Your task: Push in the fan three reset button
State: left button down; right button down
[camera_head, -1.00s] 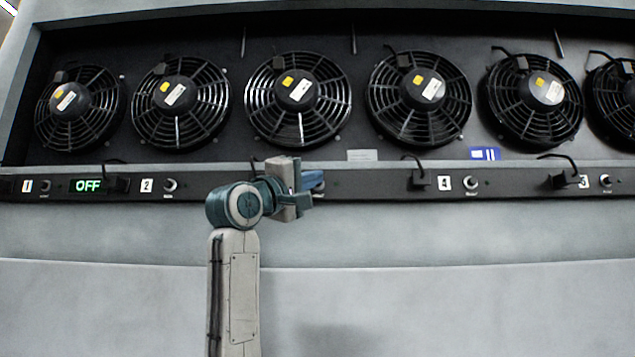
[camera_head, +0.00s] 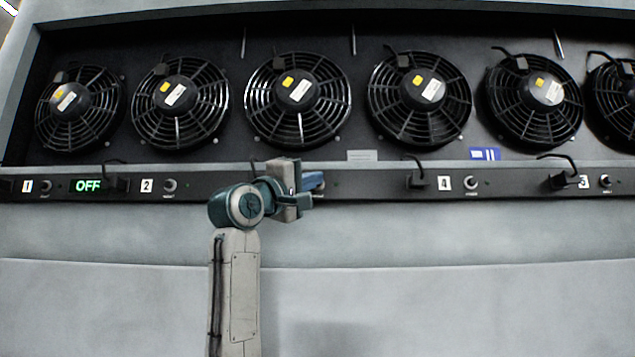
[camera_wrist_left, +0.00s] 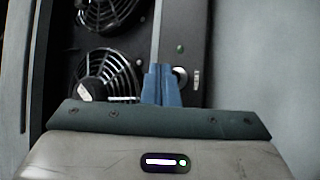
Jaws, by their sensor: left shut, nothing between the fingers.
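My left gripper (camera_head: 315,181) is shut and empty, with its blue fingers up against or just in front of the strip below the third fan, at its switch. In the left wrist view the shut blue fingers (camera_wrist_left: 161,72) point at the strip. The round pale reset button (camera_wrist_left: 180,73) shows just right of their tips, partly covered by them. I cannot tell whether they touch. The third fan (camera_head: 298,98) is above the gripper. My right gripper is not in view.
The control strip (camera_head: 365,185) carries other buttons, such as those by labels 2 (camera_head: 170,185) and 4 (camera_head: 471,183). A green OFF display (camera_head: 88,186) is at left. Black cable plugs (camera_head: 416,181) stick out of the strip. The grey panel (camera_head: 450,235) below is clear.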

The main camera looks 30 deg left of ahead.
pick_arm(q)
jog(key=shift+w+a, duration=0.35)
jog(key=shift+w, duration=0.2)
dwell(0.5)
jog(key=shift+s+d+b, duration=0.5)
jog(key=shift+s+d, duration=0.2)
jog(key=shift+s, duration=0.35)
jog(key=s+d, duration=0.1)
jog(key=s+b, duration=0.1)
jog(key=s, duration=0.1)
jog(key=s+d+b, duration=0.1)
jog(key=shift+s+d, duration=0.15)
jog(key=shift+d, duration=0.15)
